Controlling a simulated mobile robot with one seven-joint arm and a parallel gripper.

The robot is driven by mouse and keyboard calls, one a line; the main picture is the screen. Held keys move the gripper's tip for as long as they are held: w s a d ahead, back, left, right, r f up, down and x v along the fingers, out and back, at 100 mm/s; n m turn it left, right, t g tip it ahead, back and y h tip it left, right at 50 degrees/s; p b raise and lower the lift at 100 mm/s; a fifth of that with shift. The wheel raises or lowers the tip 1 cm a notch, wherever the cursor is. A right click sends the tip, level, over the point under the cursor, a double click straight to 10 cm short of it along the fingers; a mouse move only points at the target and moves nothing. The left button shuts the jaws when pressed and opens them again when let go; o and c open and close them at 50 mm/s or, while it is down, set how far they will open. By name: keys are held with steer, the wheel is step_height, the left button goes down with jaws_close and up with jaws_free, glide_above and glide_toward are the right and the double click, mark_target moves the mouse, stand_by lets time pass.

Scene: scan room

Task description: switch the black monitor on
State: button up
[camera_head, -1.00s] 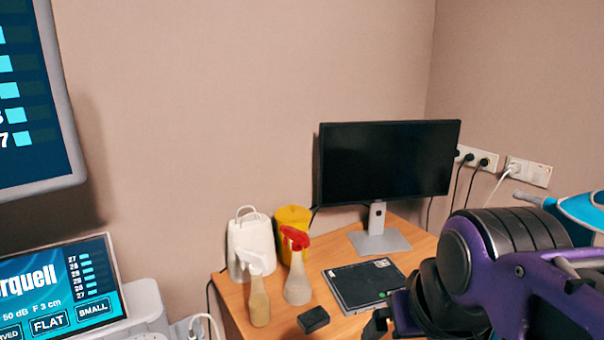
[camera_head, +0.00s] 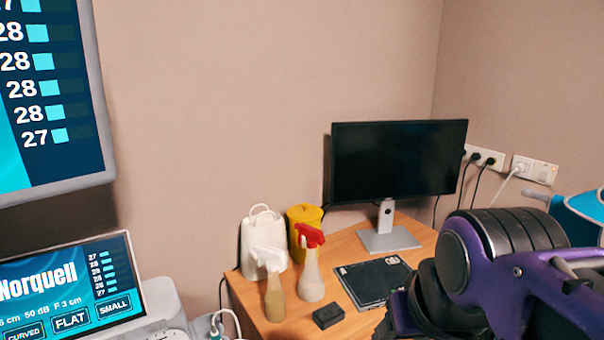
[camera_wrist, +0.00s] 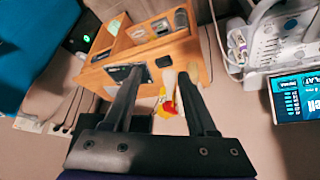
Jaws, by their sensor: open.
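The black monitor (camera_head: 398,160) stands upright on a silver stand at the back of the wooden desk (camera_head: 262,306) in the head view. Its screen is dark. No power button can be made out on it. In the wrist view, a dark shape between and behind the fingers may be part of it, but I cannot tell. My gripper (camera_wrist: 158,82) is open and empty in the wrist view, its two fingers apart over the desk area. In the head view my purple arm fills the lower right, in front of the desk's right side.
A flat black box (camera_head: 372,283), a small dark block (camera_head: 328,316), two spray bottles (camera_head: 311,275) (camera_head: 274,292), a white container (camera_head: 262,230) and a yellow one (camera_head: 304,215) stand on the desk. Wall sockets (camera_head: 488,157) with cables are right of the monitor. Lit screens (camera_head: 72,290) are at left.

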jaws_close()
stand_by(1.3)
